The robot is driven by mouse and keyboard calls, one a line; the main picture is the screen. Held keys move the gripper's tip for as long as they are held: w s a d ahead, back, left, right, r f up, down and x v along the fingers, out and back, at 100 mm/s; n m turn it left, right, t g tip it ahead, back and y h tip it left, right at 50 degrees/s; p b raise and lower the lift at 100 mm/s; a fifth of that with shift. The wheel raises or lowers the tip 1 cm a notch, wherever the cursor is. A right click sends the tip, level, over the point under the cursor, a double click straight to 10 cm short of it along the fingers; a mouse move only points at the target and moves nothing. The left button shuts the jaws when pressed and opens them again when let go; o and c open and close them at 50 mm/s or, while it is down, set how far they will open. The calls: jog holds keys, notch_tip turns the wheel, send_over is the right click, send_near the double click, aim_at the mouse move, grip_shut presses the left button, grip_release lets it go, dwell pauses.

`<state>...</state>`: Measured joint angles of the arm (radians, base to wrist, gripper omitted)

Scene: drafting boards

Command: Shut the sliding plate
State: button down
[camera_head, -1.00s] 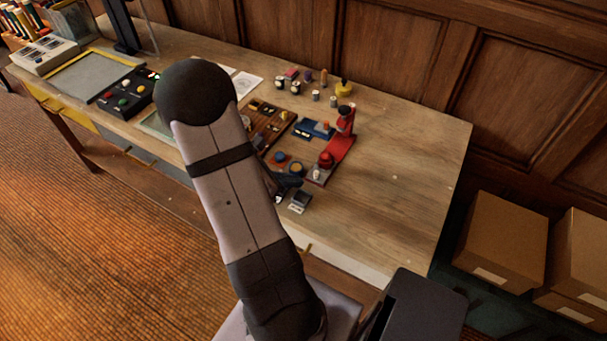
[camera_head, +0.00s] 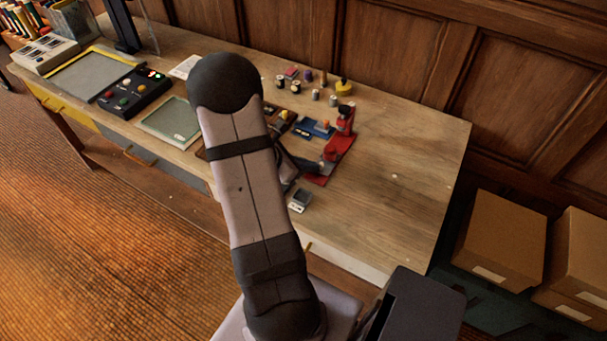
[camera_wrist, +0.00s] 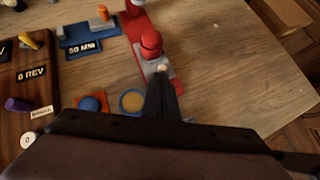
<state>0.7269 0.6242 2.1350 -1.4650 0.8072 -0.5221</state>
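A long red base (camera_head: 344,146) lies on the desk and also shows in the wrist view (camera_wrist: 174,86). A grey plate (camera_wrist: 148,68) sits on its near part, with a domed red knob (camera_wrist: 151,42) and a small pale knob (camera_wrist: 161,68) there. I take this grey plate to be the sliding plate; how far it stands open I cannot tell. My gripper (camera_wrist: 162,78) has its dark fingers together, with nothing visible between them. The fingertips are right by the pale knob; contact cannot be told. In the head view my gripper (camera_head: 318,166) hides part of the plate.
A blue holder (camera_wrist: 88,34) marked 50 MM and a wooden board (camera_wrist: 30,75) marked 0 REV lie to the left. A blue and a yellow round piece (camera_wrist: 132,102) are close by.

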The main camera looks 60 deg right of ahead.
aim_at(325, 149)
jog(key=d, duration=0.7)
jog(key=shift+d, duration=0.4)
jog(key=shift+s, duration=0.1)
jog(key=shift+w+a, duration=0.25)
jog(key=a, duration=0.1)
jog(key=w+a, duration=0.1)
jog(key=a, duration=0.1)
jog(key=shift+w+a, duration=0.3)
jog(key=shift+w, duration=0.1)
jog(key=b+v, duration=0.1)
jog(key=v, duration=0.7)
jog(key=shift+a+r, duration=0.1)
jog(key=shift+r, duration=0.2)
jog(key=shift+w+a+r, duration=0.25)
jog(key=shift+a+r, duration=0.15)
